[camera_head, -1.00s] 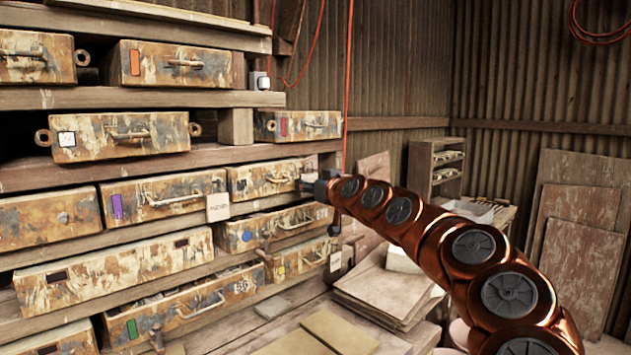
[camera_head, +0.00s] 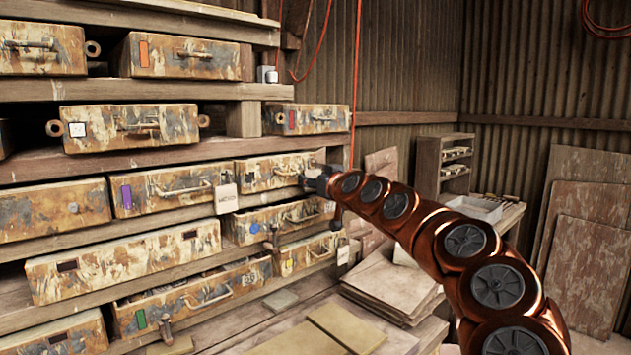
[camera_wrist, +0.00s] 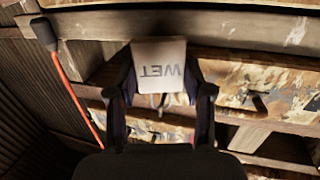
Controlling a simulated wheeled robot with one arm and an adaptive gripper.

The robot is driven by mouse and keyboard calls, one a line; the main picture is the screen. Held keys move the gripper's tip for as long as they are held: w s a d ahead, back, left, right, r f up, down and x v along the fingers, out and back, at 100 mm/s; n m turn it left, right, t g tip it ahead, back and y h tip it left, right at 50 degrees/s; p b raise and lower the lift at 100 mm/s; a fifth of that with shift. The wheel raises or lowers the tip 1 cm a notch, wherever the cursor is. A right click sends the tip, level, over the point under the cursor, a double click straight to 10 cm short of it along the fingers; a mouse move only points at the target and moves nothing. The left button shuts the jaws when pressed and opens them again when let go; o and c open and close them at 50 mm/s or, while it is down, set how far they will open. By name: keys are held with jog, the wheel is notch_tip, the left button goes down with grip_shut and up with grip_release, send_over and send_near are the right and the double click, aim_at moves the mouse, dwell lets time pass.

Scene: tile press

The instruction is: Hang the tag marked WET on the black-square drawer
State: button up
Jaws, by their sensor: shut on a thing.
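My gripper (camera_wrist: 163,88) is shut on a pale tag marked WET (camera_wrist: 160,62), whose letters show upside down in the wrist view. In the head view my gripper (camera_head: 320,178) is at the right end of a stained drawer (camera_head: 275,172) in the middle row; the held tag cannot be made out there. That drawer has a small dark mark near its left end, too small to tell if it is a black square. A longer drawer (camera_head: 125,262) below left carries dark rectangles. In the wrist view a drawer front (camera_wrist: 235,85) is behind the tag.
A pale tag (camera_head: 226,198) hangs by the purple-marked drawer (camera_head: 165,190), and another (camera_head: 342,251) by the yellow-marked drawer (camera_head: 305,256). Wooden shelf beams run between the drawers. A red cord (camera_head: 356,80) hangs near my arm. Stacked boards (camera_head: 390,285) lie below.

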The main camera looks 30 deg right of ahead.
jog(key=shift+w+a+f, duration=0.1)
jog(key=shift+f, duration=0.05)
jog(key=o, duration=1)
jog(key=s, duration=0.4)
jog(key=s+a, duration=0.1)
jog(key=s, duration=0.7)
jog(key=shift+a+r, duration=0.2)
jog(key=shift+r, duration=0.1)
